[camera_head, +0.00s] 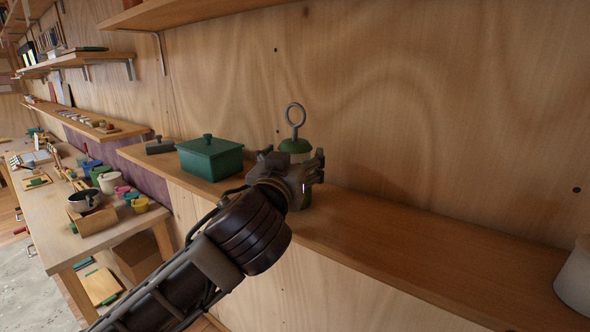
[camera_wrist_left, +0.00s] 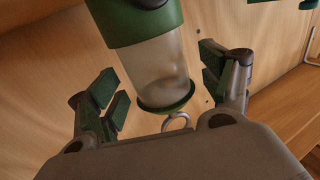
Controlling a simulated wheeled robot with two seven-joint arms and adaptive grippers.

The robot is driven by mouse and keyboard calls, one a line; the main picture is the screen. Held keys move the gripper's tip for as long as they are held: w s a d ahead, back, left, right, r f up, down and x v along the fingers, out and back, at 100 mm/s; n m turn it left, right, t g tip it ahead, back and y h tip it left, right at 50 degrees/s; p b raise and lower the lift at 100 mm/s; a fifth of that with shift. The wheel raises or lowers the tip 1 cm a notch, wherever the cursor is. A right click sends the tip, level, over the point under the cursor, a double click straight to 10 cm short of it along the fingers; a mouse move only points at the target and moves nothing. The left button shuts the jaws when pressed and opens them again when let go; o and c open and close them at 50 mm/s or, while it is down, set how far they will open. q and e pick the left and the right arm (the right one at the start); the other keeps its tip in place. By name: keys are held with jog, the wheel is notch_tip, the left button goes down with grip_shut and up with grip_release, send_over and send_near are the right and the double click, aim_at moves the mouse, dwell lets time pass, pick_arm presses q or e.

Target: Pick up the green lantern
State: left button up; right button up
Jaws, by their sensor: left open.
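The green lantern (camera_head: 295,147) stands upright on the wall shelf. It has a green cap, a clear body and a ring handle on top. My left gripper (camera_head: 306,172) is open in front of it and hides much of its body in the head view. In the left wrist view the lantern (camera_wrist_left: 163,66) appears upside down, between the spread green-padded fingers of my left gripper (camera_wrist_left: 164,92). There the pads look apart from its sides. My right gripper is not in view.
A dark green lidded box (camera_head: 210,158) sits left of the lantern on the same shelf (camera_head: 420,245). A white container (camera_head: 575,280) stands at the far right. The shelf between is clear. A workbench (camera_head: 95,240) with pots and blocks is at left.

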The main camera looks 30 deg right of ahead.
pick_arm(q)
jog(key=shift+w+d, duration=0.5)
jog(key=shift+d, duration=0.05)
jog(key=c, duration=1.3)
